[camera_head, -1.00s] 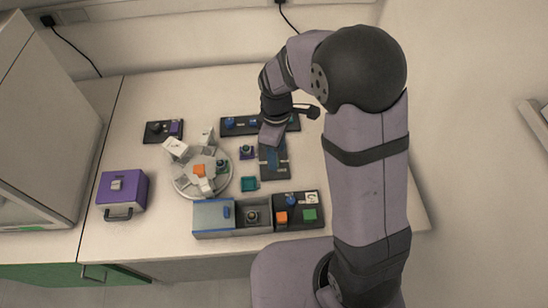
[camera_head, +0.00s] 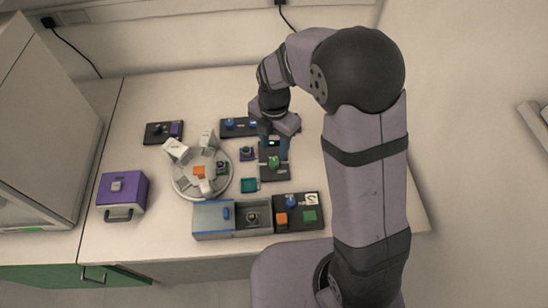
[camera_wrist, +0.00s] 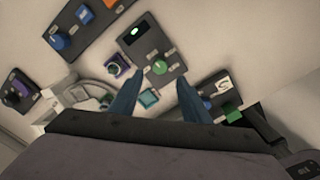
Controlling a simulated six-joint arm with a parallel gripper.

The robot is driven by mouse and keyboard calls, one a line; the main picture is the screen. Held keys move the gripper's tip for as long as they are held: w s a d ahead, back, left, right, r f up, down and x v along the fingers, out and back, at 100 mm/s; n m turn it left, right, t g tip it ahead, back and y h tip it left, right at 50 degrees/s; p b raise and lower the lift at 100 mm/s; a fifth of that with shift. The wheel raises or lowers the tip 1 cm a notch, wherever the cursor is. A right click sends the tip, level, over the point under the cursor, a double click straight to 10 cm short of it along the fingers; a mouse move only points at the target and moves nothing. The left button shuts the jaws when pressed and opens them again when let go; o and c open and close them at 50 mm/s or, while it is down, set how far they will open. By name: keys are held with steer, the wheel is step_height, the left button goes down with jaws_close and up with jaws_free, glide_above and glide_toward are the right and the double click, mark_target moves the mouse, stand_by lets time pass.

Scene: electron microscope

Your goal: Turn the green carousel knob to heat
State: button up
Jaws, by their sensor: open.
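The green knob (camera_wrist: 160,67) sits on a dark panel (camera_wrist: 150,48) with a lit green display (camera_wrist: 134,31) in the wrist view. The knob also shows in the head view (camera_head: 274,162), near the middle of the bench. My gripper (camera_wrist: 158,78) is open, with its two blue fingers spread and nothing between them that I can see held. In the head view my gripper (camera_head: 275,148) is above this panel, its fingers pointing down just behind the knob. I cannot tell whether they touch anything. The panel's labels are too small to read.
A round carousel (camera_head: 183,188) with pale blocks and an orange cube (camera_head: 199,171) stands left of the panel. A purple knob base (camera_head: 247,153) and a teal square dish (camera_head: 249,185) lie between them. A grey box (camera_head: 212,232) is in front; a dark knob panel (camera_head: 235,127) lies behind.

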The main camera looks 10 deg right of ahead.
mark_target(274, 162)
steer(key=shift+f+p, duration=0.5)
steer(key=shift+f, duration=3)
steer(key=c, duration=1)
